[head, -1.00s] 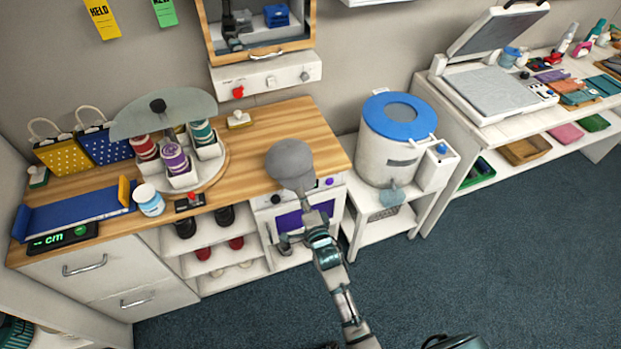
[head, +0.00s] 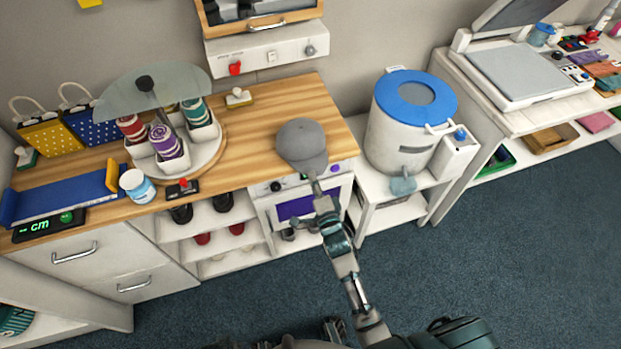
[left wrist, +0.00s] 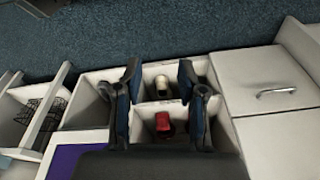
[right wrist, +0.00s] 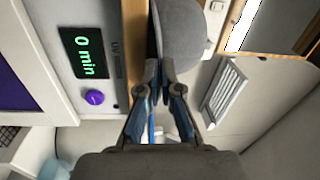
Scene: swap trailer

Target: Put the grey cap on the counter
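The grey cap (head: 302,142) is over the front right part of the wooden counter (head: 268,112) in the head view. I cannot tell whether it touches the wood. My right gripper (head: 315,182) reaches up to it from the front. In the right wrist view, its fingertips (right wrist: 160,72) are closed together on the brim of the cap (right wrist: 183,32). The counter's edge shows beside the cap there. My left gripper (left wrist: 160,85) is open and empty in the left wrist view, in front of the low shoe shelves.
A round carousel (head: 210,150) with rolled cloths, a white jar (head: 137,186) and a blue tray (head: 60,200) occupy the counter's left. A small block (head: 238,97) lies at the back. A blue-lidded bin (head: 405,135) stands to the right. Wood is clear left of the cap.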

